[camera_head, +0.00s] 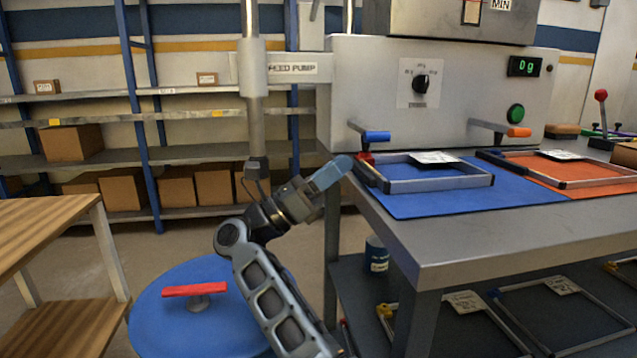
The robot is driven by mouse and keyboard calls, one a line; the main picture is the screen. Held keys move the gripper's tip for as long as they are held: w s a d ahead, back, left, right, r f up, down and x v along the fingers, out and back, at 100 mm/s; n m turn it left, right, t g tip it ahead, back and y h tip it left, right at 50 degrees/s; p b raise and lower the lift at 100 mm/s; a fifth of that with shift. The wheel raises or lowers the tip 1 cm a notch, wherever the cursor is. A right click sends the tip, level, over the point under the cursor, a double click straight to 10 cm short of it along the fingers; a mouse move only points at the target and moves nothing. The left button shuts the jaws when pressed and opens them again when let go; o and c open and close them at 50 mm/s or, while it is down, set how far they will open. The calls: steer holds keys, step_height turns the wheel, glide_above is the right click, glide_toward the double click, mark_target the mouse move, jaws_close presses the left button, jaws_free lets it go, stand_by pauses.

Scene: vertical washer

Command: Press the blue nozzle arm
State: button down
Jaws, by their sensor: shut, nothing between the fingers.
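The blue nozzle arm (377,136) sticks out of the front of the grey machine (345,85), low on its left side. It has a grey stem and a blue tip above the blue mat (450,200). My gripper (346,164) is at the table's left corner, below and left of the blue tip, and apart from it in the picture. Its light blue fingers are shut and empty, pointing up and right. The depth gap between the fingers and the nozzle arm cannot be told from this view.
A metal frame with a red clamp (365,158) lies on the blue mat beside my fingers. An orange nozzle arm (518,132) and orange mat (585,185) are to the right. A grey column (254,90) rises behind my gripper. A blue drum (165,325) stands at lower left.

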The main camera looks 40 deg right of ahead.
steer(key=shift+x, duration=1.55)
steer(key=shift+r, duration=0.1)
steer(key=shift+s+a+r+n+t+h+p, duration=0.15)
steer(key=shift+r+n+t+h+p, duration=0.15)
steer(key=shift+r+n+t+p, duration=0.95)
step_height(320, 180, up, 13)
steer(key=n+t+y+p, duration=0.3)
steer(key=n+t+p, duration=0.5)
steer(key=n+p, duration=1.05)
glide_above(362, 137)
steer(key=w+d+p, duration=0.1)
steer(key=w+p, duration=0.2)
steer(key=w, duration=0.2)
steer(key=m, duration=0.3)
steer(key=shift+w+d+r+n+p, duration=0.4)
steer(key=shift+w+p, duration=0.25)
steer(key=shift+p, duration=0.4)
steer(key=shift+f, duration=0.1)
